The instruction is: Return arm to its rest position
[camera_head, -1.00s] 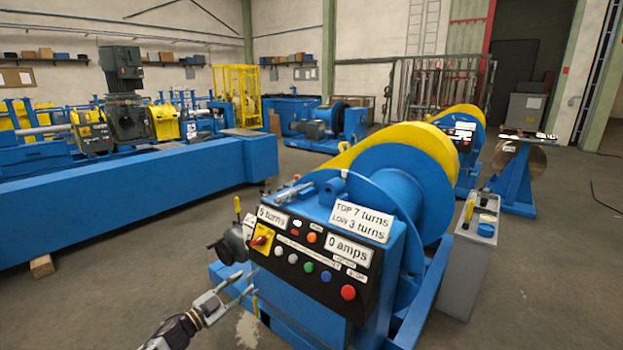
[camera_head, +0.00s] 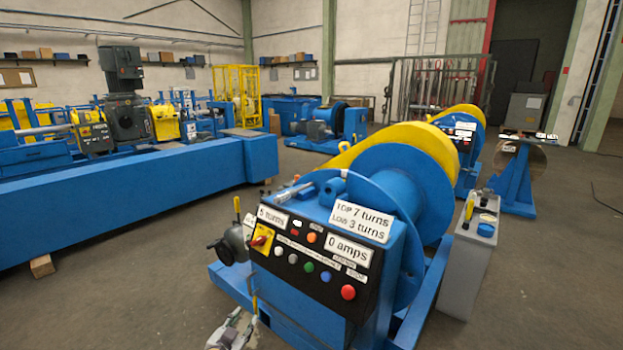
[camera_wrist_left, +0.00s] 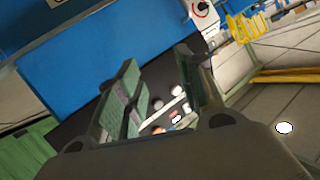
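My left gripper (camera_head: 238,325) is at the bottom edge of the head view, in front of the lower left part of the blue control console, and the rest of its arm is out of frame. In the left wrist view its two fingers (camera_wrist_left: 157,60) stand apart with nothing held between them. The black control panel (camera_head: 313,268) has a red-and-yellow rotary switch (camera_head: 261,239), several round buttons and labels reading "5 turns" and "0 amps". My right gripper is in neither view.
A blue drum with a yellow guard (camera_head: 400,150) rises behind the console. A grey box with a yellow lever (camera_head: 465,262) stands to its right. A long blue beam (camera_head: 120,210) runs along the left. Open floor lies between the beam and the console.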

